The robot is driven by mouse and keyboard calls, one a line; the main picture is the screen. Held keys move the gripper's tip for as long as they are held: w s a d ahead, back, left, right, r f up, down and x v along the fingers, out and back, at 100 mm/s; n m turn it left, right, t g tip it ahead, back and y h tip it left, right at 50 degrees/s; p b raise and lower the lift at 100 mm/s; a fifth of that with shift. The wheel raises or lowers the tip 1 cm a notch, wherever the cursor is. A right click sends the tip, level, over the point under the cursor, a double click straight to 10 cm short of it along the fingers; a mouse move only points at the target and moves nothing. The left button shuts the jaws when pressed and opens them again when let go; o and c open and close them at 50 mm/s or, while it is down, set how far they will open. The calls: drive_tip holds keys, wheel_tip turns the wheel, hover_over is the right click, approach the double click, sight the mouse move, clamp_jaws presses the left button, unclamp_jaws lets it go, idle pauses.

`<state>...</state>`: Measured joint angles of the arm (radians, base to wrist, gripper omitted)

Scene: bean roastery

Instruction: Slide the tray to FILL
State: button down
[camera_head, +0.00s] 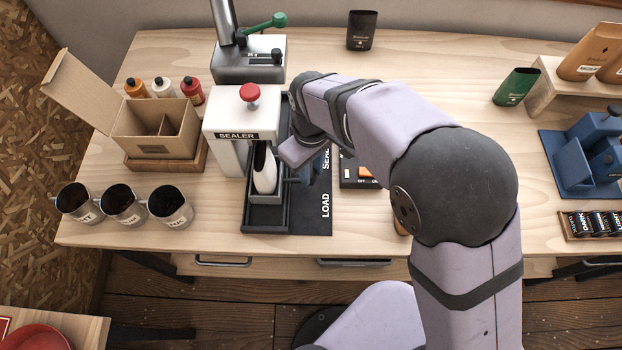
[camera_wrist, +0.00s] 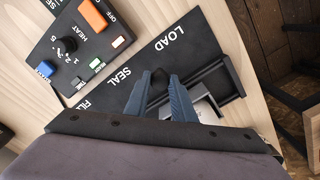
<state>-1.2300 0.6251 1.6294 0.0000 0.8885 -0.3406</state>
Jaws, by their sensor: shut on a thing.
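The grey tray (camera_head: 267,199) sits in a dark rail (camera_head: 247,222) and carries an upright white pouch (camera_head: 264,170). It stands just right of the SEALER's front, between the printed words LOAD and SEAL. In the wrist view, part of the tray (camera_wrist: 207,107) shows beside my fingers. My gripper (camera_head: 305,172) is at the tray's right side. Its blue fingers (camera_wrist: 160,82) are shut on a dark knob (camera_wrist: 160,75), which seems to be the tray's handle. The word FILL (camera_wrist: 84,105) is partly hidden at the wrist view's lower left.
The SEALER (camera_head: 228,135) with a red knob stands left of the rail. A grey machine with a green lever (camera_head: 250,62) stands at the back. A control box (camera_wrist: 75,40) with HEAT dial and orange switch lies beside the label strip. Mugs (camera_head: 122,206) stand front left.

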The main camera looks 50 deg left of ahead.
drive_tip(key=w+a+p, duration=0.3)
drive_tip(key=w+a, duration=0.6)
drive_tip(key=shift+w+a, duration=0.1)
drive_tip(key=shift+a, duration=0.05)
idle(0.5)
drive_tip(key=c, duration=1.5)
unclamp_jaws()
drive_tip(key=shift+r, duration=0.15)
drive_tip(key=shift+r+b, duration=0.95)
drive_tip(key=shift+r, duration=2.65)
